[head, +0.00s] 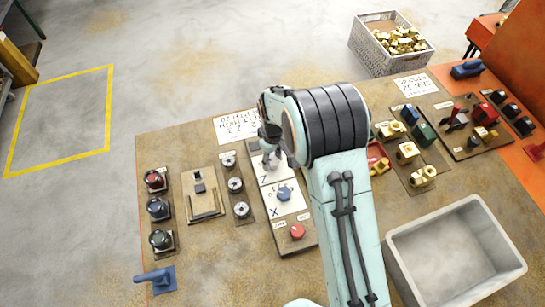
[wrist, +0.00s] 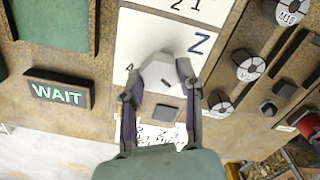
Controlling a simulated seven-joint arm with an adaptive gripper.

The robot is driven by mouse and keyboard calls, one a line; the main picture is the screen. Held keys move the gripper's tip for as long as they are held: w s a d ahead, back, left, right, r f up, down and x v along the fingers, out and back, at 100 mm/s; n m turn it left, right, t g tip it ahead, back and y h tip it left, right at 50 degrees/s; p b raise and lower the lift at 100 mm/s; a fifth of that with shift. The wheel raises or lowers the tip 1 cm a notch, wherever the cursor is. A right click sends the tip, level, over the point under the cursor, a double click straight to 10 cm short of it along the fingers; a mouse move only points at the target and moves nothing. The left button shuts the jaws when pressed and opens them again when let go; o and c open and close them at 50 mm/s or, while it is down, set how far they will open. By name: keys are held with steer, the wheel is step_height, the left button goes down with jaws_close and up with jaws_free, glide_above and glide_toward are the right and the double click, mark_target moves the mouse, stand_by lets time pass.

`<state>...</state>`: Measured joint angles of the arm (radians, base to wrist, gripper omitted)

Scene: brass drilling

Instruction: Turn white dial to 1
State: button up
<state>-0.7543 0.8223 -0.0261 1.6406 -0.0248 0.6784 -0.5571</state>
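The white dial (wrist: 158,73) sits on a white card printed with a "Z" in the wrist view. My gripper (wrist: 159,82) has one finger on each side of it, and I see no clear gap between fingertips and dial. A "4" is printed to the dial's left, and "2" and "1" near the top edge. Which number the dial points at cannot be read. In the head view my gripper (head: 271,150) is at the top of the Z card (head: 270,178), and my arm covers part of that area.
A blue dial (head: 284,194) on the X card and a red knob (head: 297,231) are below. Several round M-marked dials (head: 235,184) stand to the left. A lit WAIT sign (wrist: 58,91) is near in the wrist view. A grey bin (head: 455,250) stands at right.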

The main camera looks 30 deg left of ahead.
jaws_close()
steer(key=shift+m, duration=2.9)
steer(key=o, duration=1)
jaws_free()
